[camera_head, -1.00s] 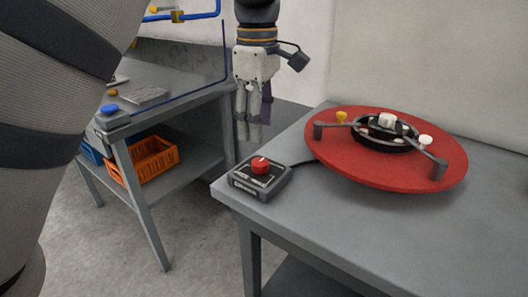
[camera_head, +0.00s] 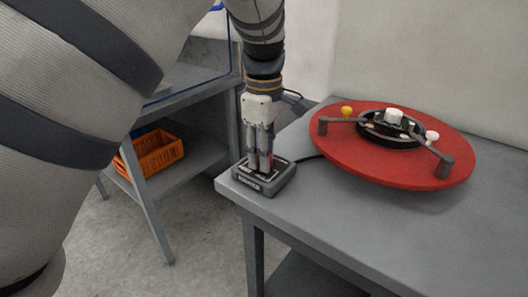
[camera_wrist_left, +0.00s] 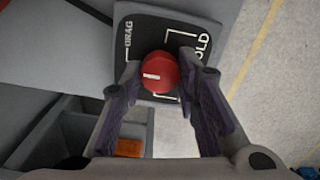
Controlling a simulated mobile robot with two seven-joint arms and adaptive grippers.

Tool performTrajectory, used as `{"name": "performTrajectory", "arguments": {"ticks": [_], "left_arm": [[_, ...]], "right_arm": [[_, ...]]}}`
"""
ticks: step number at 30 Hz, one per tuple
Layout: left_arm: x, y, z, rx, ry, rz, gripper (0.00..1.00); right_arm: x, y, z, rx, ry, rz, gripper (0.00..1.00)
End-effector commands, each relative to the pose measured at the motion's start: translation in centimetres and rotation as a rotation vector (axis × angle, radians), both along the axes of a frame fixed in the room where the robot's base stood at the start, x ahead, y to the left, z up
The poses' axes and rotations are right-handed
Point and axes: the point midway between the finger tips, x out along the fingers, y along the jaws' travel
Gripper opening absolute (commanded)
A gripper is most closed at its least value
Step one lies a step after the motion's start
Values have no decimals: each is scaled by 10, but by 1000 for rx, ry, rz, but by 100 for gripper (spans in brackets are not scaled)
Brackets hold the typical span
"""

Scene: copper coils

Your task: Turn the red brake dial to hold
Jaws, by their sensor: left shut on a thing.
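The red brake dial (camera_wrist_left: 159,73) sits on a dark control box (camera_head: 280,183) at the near left corner of the table. In the left wrist view the box's plate (camera_wrist_left: 142,29) reads DRAG on the left and has a partly covered label ending in "OLD" on the right. The dial's white mark lies on its left side, towards DRAG. My left gripper (camera_head: 262,168) points down over the box, shut on the dial with a finger on each side (camera_wrist_left: 160,80). In the head view the fingers hide nearly all of the dial. My right gripper is out of view.
A large red turntable (camera_head: 350,162) with a black hub and arms stands on the grey table (camera_head: 400,225), right of the box. A dark cable runs from the box towards it. A shelf with an orange crate (camera_head: 155,153) stands at the left.

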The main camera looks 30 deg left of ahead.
Motion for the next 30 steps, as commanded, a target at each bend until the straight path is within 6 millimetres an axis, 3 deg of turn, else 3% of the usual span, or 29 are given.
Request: {"name": "performTrajectory", "arguments": {"ticks": [11, 30], "left_arm": [[-1, 0, 1, -2, 0, -92, 1], [0, 0, -1, -1, 5, -668, 1]], "right_arm": [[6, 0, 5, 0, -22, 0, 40], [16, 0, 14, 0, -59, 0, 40]]}}
